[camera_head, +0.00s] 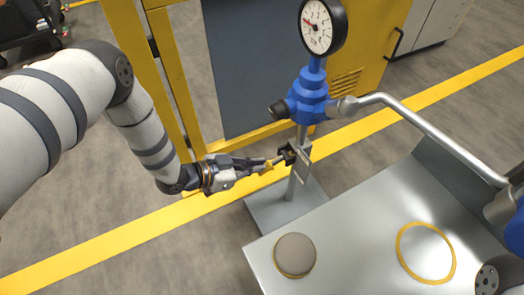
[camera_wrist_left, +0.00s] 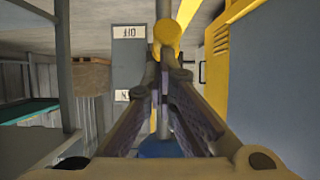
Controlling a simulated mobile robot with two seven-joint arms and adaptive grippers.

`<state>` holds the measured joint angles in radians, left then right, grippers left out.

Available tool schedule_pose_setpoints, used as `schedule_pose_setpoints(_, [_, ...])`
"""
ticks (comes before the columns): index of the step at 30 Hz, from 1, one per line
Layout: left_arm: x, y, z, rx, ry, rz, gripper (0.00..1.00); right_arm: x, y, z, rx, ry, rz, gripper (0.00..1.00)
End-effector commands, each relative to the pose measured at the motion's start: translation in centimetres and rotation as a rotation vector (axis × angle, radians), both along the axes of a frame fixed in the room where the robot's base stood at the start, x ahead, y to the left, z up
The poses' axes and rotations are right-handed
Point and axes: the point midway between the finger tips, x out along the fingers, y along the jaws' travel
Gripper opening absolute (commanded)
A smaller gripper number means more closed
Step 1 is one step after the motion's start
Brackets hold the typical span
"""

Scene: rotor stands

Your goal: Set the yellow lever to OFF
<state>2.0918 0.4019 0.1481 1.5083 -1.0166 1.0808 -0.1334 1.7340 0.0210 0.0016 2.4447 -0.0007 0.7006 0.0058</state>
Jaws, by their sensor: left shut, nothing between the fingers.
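The yellow lever (camera_head: 268,165) shows as a small yellow tip beside a dark switch box (camera_head: 288,154) on the grey stand post. In the left wrist view its yellow knob (camera_wrist_left: 167,32) is large and round, just beyond my fingertips. My left gripper (camera_head: 266,162) is shut and empty, with its tips at the knob; I cannot tell whether they touch. In the left wrist view the fingers (camera_wrist_left: 163,72) converge just below the knob. My right gripper is not in view.
A blue valve body (camera_head: 310,98) with a round gauge (camera_head: 318,26) stands above the switch. A grey pipe (camera_head: 430,130) runs right from it. A metal table (camera_head: 350,245) with a round brown disc (camera_head: 295,254) is in front. A yellow cabinet (camera_head: 345,60) stands behind.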

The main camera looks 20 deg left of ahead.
Motion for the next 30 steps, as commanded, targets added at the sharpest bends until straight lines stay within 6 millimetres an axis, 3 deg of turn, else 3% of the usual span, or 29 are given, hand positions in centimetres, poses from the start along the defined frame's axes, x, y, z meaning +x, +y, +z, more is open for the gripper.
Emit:
schedule_pose_setpoints(12, [-1.0,0.1,-2.6,0.000,0.002,0.000,0.00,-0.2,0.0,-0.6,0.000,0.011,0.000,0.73])
schedule_pose_setpoints(30, [-1.1,0.1,-3.4,0.003,0.009,-0.001,0.00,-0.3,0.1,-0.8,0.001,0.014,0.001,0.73])
